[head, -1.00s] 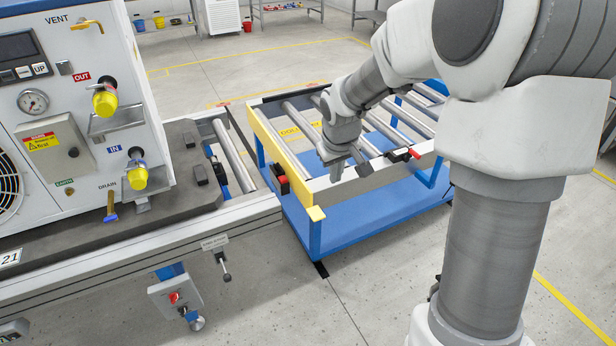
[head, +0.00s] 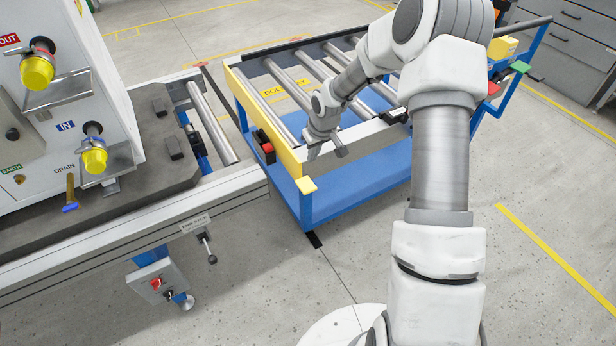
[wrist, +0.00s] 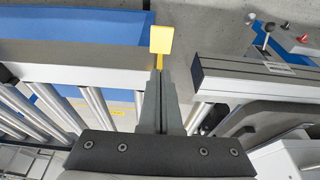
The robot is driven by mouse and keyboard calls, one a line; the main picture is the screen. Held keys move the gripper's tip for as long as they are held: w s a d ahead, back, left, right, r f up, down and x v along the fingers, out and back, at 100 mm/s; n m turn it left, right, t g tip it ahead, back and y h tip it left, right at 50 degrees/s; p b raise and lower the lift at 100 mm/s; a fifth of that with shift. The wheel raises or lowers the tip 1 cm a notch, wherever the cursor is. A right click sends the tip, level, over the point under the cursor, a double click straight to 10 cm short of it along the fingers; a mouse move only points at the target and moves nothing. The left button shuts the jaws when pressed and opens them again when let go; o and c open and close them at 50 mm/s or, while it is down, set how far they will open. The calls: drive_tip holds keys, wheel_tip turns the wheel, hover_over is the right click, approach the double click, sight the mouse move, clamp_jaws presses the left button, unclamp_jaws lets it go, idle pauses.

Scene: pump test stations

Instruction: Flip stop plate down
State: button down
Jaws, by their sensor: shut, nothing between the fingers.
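The yellow stop plate (head: 262,125) stands upright along the left end of the roller dolly, facing the bench. My gripper (head: 313,153) is shut and empty, pointing down beside the plate's near part, on the roller side. In the wrist view, my shut fingers (wrist: 161,80) reach toward the plate's yellow near end (wrist: 161,40). The fingers hide part of the plate there, and I cannot tell whether they touch it.
The roller dolly (head: 370,132) has a grey side rail and blue frame. A red-and-black catch (head: 264,145) sits on its bench-facing side. The bench (head: 130,235) carries a pump unit, with a lever (head: 207,247) below its edge. A narrow gap separates bench and dolly.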

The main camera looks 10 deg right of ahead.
idle(0.3)
drive_tip(key=b, duration=0.3)
approach(308, 188)
drive_tip(key=w+f, duration=0.2)
drive_tip(key=f, duration=0.1)
drive_tip(key=w+f, duration=0.1)
drive_tip(key=f, duration=0.1)
drive_tip(key=shift+a, duration=0.4)
drive_tip(key=shift+f+b, duration=0.3)
drive_tip(key=shift+f, duration=0.3)
wheel_tip(308, 188, down, 6)
drive_tip(key=b, duration=0.3)
drive_tip(key=shift+r+b, duration=0.25)
drive_tip(key=shift+b, duration=0.1)
drive_tip(key=shift+r+p, duration=0.4)
drive_tip(key=shift+r, duration=0.1)
drive_tip(key=a+p+v, duration=0.1)
drive_tip(key=p+v, duration=0.3)
drive_tip(key=v, duration=0.9)
drive_tip(key=shift+w+d+r, duration=0.3)
drive_tip(key=shift+w+d, duration=0.05)
drive_tip(key=shift+d, duration=0.05)
